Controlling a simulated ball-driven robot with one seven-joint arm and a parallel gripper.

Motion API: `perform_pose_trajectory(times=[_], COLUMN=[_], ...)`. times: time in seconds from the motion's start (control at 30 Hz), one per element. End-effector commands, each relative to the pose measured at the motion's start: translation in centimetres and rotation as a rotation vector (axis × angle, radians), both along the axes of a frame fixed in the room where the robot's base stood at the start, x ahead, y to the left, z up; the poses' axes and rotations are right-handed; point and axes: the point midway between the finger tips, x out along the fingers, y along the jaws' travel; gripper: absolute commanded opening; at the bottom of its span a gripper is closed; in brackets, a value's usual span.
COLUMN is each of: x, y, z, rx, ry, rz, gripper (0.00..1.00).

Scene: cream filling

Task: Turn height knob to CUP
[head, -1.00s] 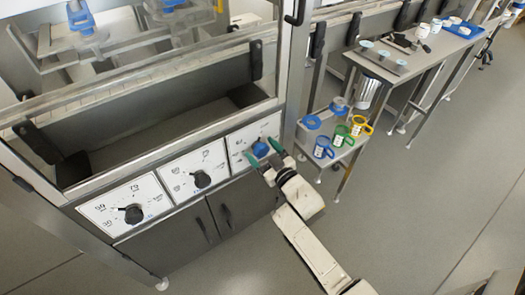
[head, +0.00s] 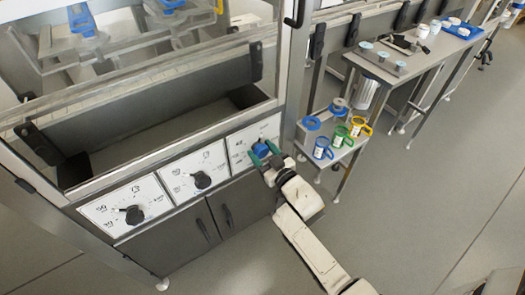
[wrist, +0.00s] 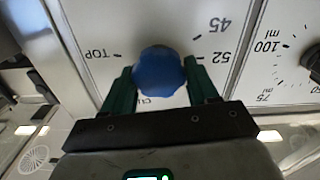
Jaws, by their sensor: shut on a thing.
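The blue height knob (head: 260,149) sits on the rightmost white dial panel (head: 240,143) of the machine. In the wrist view the knob (wrist: 159,72) fills the middle, with upside-down labels around it: TOP at left, 45 and 52 at right. In the head view my gripper (head: 265,153) is at the panel from the front right. I cannot make out the knob's pointer.
Two black dials, one in the middle (head: 201,179) and one at left (head: 133,214), sit on the same front. A small side shelf holds blue, green (head: 339,136) and yellow (head: 360,126) cups just right of my gripper. The floor in front is clear.

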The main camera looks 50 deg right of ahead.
Motion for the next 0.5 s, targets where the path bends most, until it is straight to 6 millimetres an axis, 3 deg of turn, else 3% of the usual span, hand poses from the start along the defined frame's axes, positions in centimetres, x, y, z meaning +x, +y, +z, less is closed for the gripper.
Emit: perform_pose_trajectory(times=[0.27, 0.3, 0.5], x=[0.00, 0.00, -0.01], y=[-0.01, -0.01, -0.01], z=[0.00, 0.00, 0.00], rx=[0.043, 0.043, 0.043], ry=[-0.012, -0.012, -0.011], rz=[0.000, 0.000, 0.000], gripper=[0.28, 0.60, 0.79])
